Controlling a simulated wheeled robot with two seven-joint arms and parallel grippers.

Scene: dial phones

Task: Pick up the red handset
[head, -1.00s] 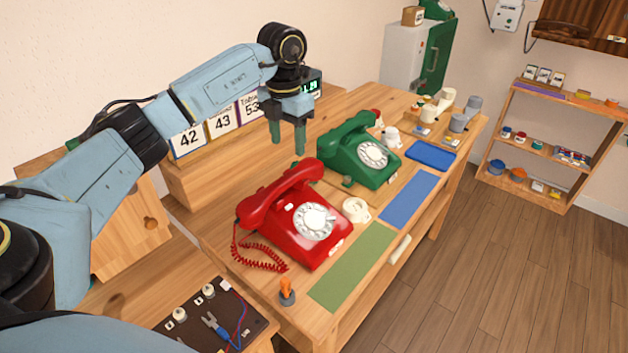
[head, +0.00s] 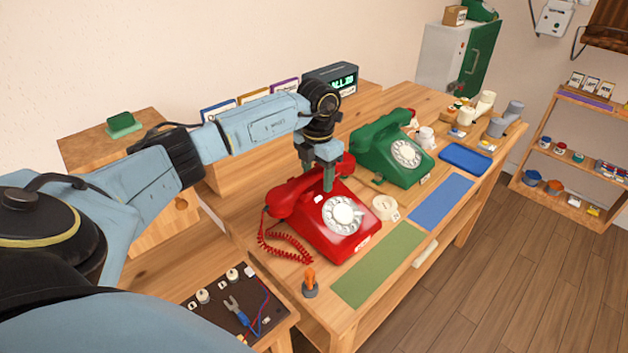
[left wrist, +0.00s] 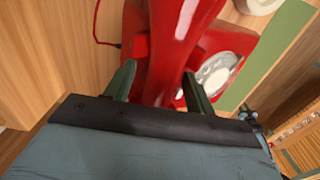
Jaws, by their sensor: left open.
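The red handset (head: 290,199) lies across the cradle of the red dial phone (head: 342,232) on the wooden table. My left gripper (head: 317,183) is open over the handset, pointing down, in the head view. In the left wrist view, its two green fingers (left wrist: 158,85) sit one on each side of the handset (left wrist: 172,60), with the white dial (left wrist: 217,73) beyond the right finger. How far down the fingers reach beside the handset is hard to tell. My right gripper is not in view.
A green dial phone (head: 393,155) stands right behind the red one. A coiled red cord (head: 284,247) hangs at the red phone's left. A green mat (head: 378,265) and a blue mat (head: 441,202) lie in front. An orange-topped knob (head: 310,282) stands near the front edge.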

